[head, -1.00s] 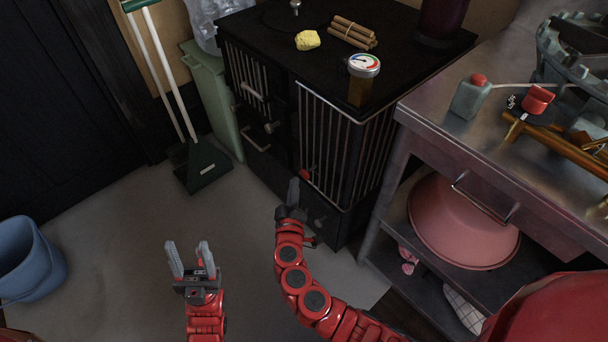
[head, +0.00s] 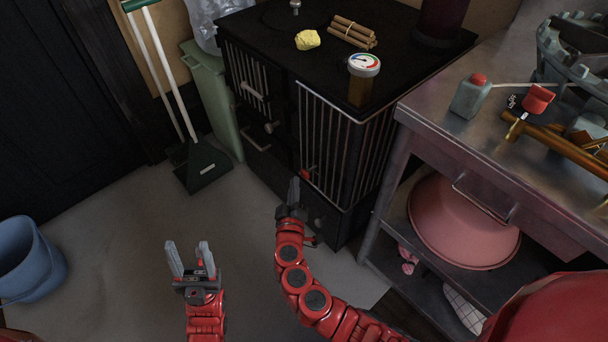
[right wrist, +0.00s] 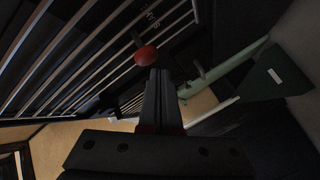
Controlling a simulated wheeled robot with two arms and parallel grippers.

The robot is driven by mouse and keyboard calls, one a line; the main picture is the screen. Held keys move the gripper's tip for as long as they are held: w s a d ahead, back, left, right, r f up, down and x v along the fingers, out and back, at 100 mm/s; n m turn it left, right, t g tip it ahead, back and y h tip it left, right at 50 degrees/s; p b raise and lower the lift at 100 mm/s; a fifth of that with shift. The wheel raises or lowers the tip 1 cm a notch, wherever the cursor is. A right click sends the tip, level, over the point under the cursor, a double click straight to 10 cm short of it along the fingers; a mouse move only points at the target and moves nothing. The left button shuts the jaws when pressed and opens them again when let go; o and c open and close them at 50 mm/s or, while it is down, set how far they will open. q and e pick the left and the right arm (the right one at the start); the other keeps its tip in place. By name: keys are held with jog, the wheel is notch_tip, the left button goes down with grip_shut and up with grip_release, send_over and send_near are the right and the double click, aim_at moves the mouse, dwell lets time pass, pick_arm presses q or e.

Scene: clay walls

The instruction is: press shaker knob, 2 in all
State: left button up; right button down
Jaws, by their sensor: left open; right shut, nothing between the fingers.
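The red shaker knob (head: 306,174) sits low on the front of the black stove (head: 265,80), beside the barred grille. It also shows in the right wrist view (right wrist: 146,56) as a round red head on a dark stem. My right gripper (head: 294,184) is shut and empty, close to the knob. In the right wrist view its closed fingertips (right wrist: 154,72) are just below the knob in the picture; I cannot tell whether they touch it. My left gripper (head: 189,248) is open and empty above the floor, left of the stove.
A metal workbench (head: 445,125) with a pink basin (head: 465,225) on its lower shelf stands at the right. A green bin (head: 212,100) and a dustpan (head: 202,165) stand left of the stove. A blue bucket (head: 30,260) is at the far left. The floor between is clear.

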jog(key=shift+w+d+f, duration=0.1)
jog(key=shift+w+d, duration=0.15)
jog(key=shift+w+d, duration=0.6)
jog(key=shift+d, duration=0.35)
dwell(1.2)
dwell(0.4)
jog(key=shift+s+a+b, duration=0.45)
jog(key=shift+a, duration=0.15)
jog(key=shift+s+a+b, duration=0.4)
jog(key=shift+a, duration=0.2)
jog(key=shift+a, duration=0.15)
